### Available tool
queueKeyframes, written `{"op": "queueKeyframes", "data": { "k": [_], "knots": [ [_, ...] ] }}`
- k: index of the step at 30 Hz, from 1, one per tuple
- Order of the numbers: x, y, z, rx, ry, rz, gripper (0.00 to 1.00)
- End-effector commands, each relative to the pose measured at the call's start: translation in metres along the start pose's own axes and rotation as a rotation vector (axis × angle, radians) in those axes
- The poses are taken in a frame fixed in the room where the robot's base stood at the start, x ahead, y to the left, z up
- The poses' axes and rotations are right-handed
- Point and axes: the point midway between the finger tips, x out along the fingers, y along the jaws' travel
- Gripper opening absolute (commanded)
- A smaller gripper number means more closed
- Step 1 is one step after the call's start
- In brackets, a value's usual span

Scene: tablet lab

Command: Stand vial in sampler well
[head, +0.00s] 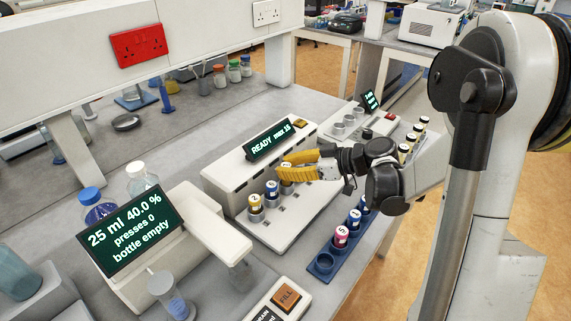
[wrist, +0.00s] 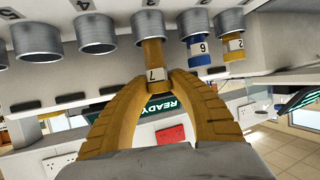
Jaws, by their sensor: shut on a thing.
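My gripper (head: 285,172) has yellow fingers and is shut on a yellow-brown vial (wrist: 153,62) labelled 7. In the wrist view, which is upside down, the fingertips (wrist: 157,82) close around the vial at its label end. The vial's other end meets the mouth of a grey metal well (wrist: 148,24) of the sampler (head: 240,180); how deep it sits I cannot tell. In the head view the fingers hide most of this vial. A blue vial (head: 271,190) labelled 6 and a yellow vial (head: 255,203) labelled 2 stand in neighbouring wells.
A blue rack (head: 312,270) with several vials and an empty front hole lies to the right of the sampler. A dispenser with a screen (head: 132,231) stands at front left. More vials (head: 411,138) stand behind my gripper. Empty wells (wrist: 97,33) continue along the sampler row.

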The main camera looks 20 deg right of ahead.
Motion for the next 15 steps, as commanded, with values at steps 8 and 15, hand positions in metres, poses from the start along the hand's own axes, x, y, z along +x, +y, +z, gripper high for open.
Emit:
{"op": "queueKeyframes", "data": {
  "k": [8, 15],
  "knots": [
    [0.0047, 0.0003, 0.011, 0.0, 0.0, 0.0, 0.0],
    [0.0045, 0.0002, 0.0106, 0.0, 0.0, 0.0, 0.0]
  ]
}}
